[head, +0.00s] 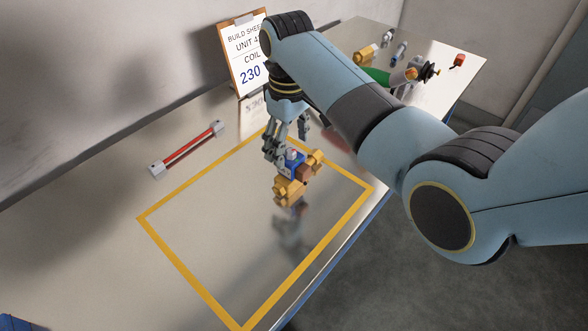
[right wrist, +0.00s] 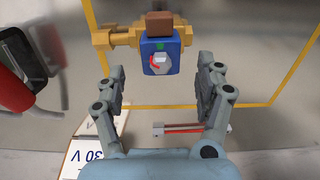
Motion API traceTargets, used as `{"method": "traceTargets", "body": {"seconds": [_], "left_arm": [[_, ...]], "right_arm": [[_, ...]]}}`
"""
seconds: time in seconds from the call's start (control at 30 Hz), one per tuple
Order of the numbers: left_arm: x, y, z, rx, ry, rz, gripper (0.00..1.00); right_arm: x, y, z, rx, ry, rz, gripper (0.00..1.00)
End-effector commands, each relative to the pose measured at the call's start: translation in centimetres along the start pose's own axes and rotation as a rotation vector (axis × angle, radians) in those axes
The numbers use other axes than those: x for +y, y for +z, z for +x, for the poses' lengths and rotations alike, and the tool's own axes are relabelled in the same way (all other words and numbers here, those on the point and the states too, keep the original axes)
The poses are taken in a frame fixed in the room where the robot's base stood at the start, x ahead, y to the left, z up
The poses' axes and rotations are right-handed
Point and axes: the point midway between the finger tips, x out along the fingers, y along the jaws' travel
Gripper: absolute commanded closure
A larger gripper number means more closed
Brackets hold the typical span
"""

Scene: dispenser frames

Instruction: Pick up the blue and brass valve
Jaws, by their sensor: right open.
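The blue and brass valve (head: 291,187) is inside the yellow outline on the metal table, in the head view. It has a blue body, brass ends and a brown block. In the right wrist view the valve (right wrist: 160,45) shows a light hexagonal face with a red mark, a green spot and a brass branch to the left. My right gripper (head: 285,145) is close by the valve, its fingers pointing down. In the right wrist view the right gripper (right wrist: 161,80) is open, with the blue body centred just beyond the fingertips. I cannot tell whether they touch. My left gripper is not in view.
A red bar with grey ends (head: 187,150) lies left of the outline. A clipboard sheet (head: 243,52) stands against the wall. Several fittings, including a green-handled one (head: 385,76), lie at the far end. A red object (right wrist: 12,82) is at the wrist view's left. The outline's front is clear.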

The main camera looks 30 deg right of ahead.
Motion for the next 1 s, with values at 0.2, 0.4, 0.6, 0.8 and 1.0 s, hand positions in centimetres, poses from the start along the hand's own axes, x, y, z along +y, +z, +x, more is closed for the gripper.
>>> {"method": "traceTargets", "body": {"seconds": [0.2,0.4,0.6,0.8,1.0], "left_arm": [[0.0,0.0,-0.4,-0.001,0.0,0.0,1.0],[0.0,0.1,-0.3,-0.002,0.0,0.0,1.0],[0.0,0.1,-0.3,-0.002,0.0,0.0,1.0],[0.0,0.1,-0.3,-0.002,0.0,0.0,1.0],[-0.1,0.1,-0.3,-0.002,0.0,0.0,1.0]], "right_arm": [[-0.1,0.0,2.2,-0.004,-0.001,0.001,0.29],[-0.1,-0.1,5.2,-0.001,0.0,0.001,0.29],[-0.1,-0.2,5.7,0.001,0.0,0.001,0.29],[-0.1,-0.1,5.7,0.001,0.0,0.001,0.43],[-0.1,-0.1,5.7,0.001,0.0,0.001,0.69]]}}
